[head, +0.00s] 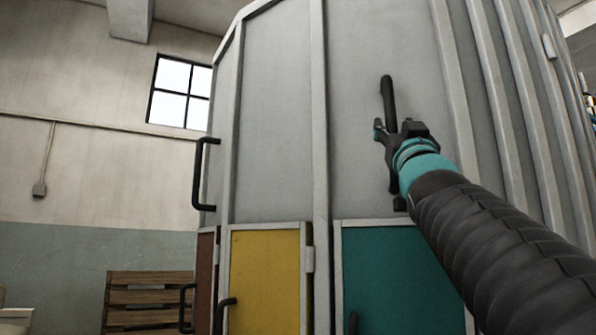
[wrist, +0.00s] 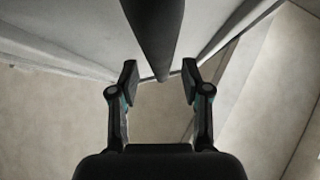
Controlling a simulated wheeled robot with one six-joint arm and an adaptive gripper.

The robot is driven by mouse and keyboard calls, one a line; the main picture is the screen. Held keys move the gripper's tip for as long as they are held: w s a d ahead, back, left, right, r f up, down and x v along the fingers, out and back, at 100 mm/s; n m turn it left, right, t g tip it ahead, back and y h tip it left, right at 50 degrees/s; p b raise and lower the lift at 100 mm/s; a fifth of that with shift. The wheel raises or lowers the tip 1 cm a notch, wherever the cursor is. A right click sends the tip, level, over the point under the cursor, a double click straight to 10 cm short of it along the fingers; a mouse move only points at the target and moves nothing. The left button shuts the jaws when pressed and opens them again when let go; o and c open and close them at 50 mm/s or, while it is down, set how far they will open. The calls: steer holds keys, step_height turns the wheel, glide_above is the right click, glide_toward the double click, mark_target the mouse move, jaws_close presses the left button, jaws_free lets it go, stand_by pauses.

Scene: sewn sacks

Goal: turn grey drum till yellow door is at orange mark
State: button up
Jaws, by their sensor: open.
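The large grey drum (head: 275,110) fills the middle and right of the head view. The yellow door (head: 265,280) sits low on its front, left of a teal door (head: 395,272). A black upright bar handle (head: 387,92) stands on the drum panel above the teal door. My gripper (head: 384,130) is at that handle, hiding its middle part. In the wrist view, my gripper (wrist: 160,78) is open, with the handle bar (wrist: 155,35) running in between the fingertips, with gaps at both sides. I cannot tell if they touch. No orange mark is seen.
Another black handle (head: 201,175) juts from the drum's left side, above a brown-red door (head: 205,270). Door handles stick out low down. A wooden pallet (head: 147,295) leans at the left wall. Open space lies left of the drum.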

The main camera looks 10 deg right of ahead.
steer(key=shift+p+x, duration=0.3)
steer(key=shift+x, duration=1.15)
jaws_close()
